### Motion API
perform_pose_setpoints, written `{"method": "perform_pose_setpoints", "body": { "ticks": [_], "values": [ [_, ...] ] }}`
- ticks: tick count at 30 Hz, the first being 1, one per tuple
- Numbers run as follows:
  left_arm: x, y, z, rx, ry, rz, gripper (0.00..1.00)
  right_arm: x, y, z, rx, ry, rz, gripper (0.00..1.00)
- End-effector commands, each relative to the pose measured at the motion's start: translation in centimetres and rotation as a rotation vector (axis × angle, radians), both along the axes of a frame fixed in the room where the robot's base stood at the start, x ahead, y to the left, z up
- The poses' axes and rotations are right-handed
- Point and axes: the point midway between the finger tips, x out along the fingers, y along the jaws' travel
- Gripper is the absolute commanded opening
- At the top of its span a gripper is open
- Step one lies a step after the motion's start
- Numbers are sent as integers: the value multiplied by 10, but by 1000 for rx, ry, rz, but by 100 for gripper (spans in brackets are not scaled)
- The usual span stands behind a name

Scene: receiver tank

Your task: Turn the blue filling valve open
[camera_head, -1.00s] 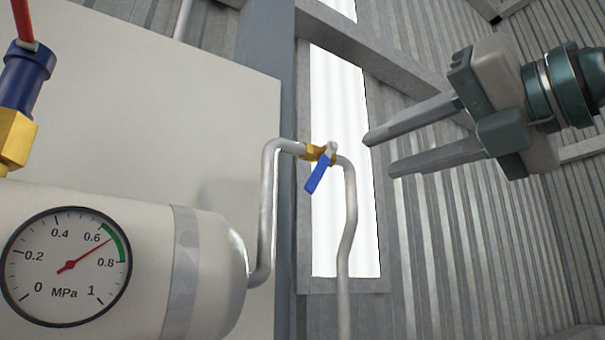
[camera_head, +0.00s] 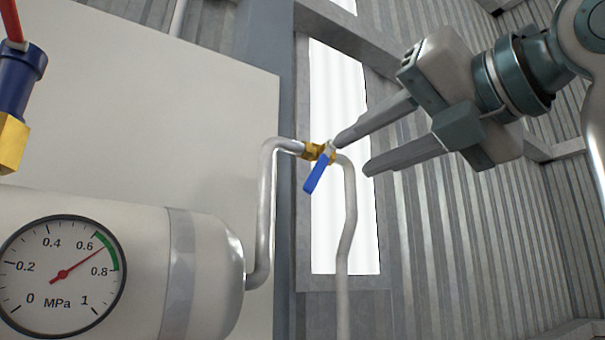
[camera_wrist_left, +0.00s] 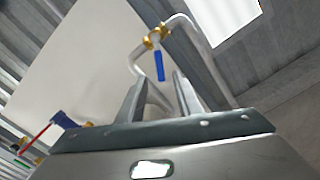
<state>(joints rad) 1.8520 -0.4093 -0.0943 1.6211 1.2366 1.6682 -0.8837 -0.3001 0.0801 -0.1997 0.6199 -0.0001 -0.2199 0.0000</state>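The blue valve handle (camera_head: 316,175) hangs down and slightly left from a brass valve body (camera_head: 311,151) on a thin grey pipe (camera_head: 348,215). My left gripper (camera_head: 351,157) enters from the picture's right, open and empty. Its upper fingertip appears right beside the valve's top; I cannot tell whether it touches. The lower fingertip is to the right of the pipe. In the left wrist view, the blue handle (camera_wrist_left: 160,68) shows beyond the open fingers, roughly in line with the gap between them. My right gripper is not in view.
A pale tank (camera_head: 205,270) with a pressure gauge (camera_head: 62,276), needle between 0.6 and 0.8, stands at lower left. A blue fitting with brass below (camera_head: 20,80) is at the left edge. A white panel (camera_head: 190,110) and corrugated wall (camera_head: 440,240) lie behind.

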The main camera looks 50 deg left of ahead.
Motion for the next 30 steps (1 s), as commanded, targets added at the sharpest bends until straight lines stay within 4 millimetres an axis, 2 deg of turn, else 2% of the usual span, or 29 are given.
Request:
{"method": "perform_pose_setpoints", "body": {
  "ticks": [18, 24, 30],
  "values": [
    [9, 110, 4, 0, 0, 4, 32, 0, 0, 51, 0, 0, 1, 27],
    [12, 133, 3, 1, 0, 2, 32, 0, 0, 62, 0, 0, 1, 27],
    [12, 142, 1, 1, 1, 1, 32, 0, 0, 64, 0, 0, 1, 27]
  ]
}}
